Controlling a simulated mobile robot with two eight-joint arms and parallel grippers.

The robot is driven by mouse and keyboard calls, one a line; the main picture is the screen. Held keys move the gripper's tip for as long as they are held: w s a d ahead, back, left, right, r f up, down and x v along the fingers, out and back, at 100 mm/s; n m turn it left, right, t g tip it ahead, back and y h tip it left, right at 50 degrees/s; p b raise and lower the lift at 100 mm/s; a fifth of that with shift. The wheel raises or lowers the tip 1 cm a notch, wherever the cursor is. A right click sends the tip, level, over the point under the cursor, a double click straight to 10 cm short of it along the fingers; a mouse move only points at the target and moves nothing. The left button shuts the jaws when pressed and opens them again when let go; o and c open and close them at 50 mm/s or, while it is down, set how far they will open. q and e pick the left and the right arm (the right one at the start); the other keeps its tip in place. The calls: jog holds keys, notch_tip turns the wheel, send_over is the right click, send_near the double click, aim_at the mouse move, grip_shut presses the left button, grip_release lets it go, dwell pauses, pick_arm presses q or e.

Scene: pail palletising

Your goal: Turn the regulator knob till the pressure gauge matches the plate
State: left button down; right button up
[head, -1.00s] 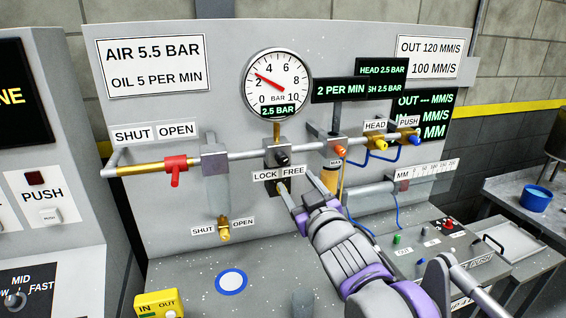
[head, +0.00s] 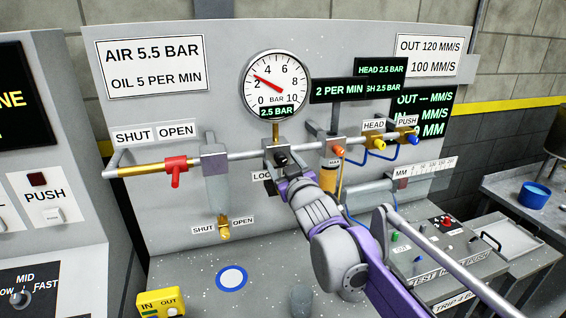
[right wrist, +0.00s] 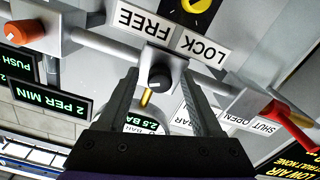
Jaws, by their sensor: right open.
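The pressure gauge (head: 277,84) on the grey panel has its red needle between 2 and 4, and its display reads 2.5 BAR. The plate (head: 153,66) at upper left reads AIR 5.5 BAR and OIL 5 PER MIN. The black regulator knob (head: 282,159) is on the block below the gauge. It also shows in the right wrist view (right wrist: 158,77), with a brass pin beside it. My right gripper (head: 279,178) is open just below and in front of the knob. In the right wrist view its fingers are on either side of the knob, without visible contact. My left gripper is not in view.
The LOCK/FREE label (right wrist: 172,36) is largely hidden behind my gripper in the head view. A red-handled valve (head: 175,172) is to the left on the pipe. An orange-knobbed unit (head: 339,151) is close on the right. A 2 PER MIN display (head: 338,89) hangs above it.

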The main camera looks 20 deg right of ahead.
grip_shut()
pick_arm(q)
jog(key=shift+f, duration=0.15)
pick_arm(e)
jog(key=m+b, duration=0.1)
jog(key=m, duration=0.2)
jog(key=shift+f+b, duration=0.15)
jog(key=shift+b, duration=0.2)
jog(key=m+b, duration=0.1)
jog(key=m, duration=0.3)
jog(key=shift+m, duration=0.3)
jog(key=m+b, duration=0.1)
jog(key=m, duration=0.3)
jog(key=shift+m, duration=0.3)
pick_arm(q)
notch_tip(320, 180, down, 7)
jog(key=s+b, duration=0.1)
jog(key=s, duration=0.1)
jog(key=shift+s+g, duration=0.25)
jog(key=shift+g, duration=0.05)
pick_arm(e)
jog(key=m, duration=0.5)
jog(key=shift+a+r, duration=0.1)
jog(key=shift+r, duration=0.1)
jog(key=shift+m, duration=0.3)
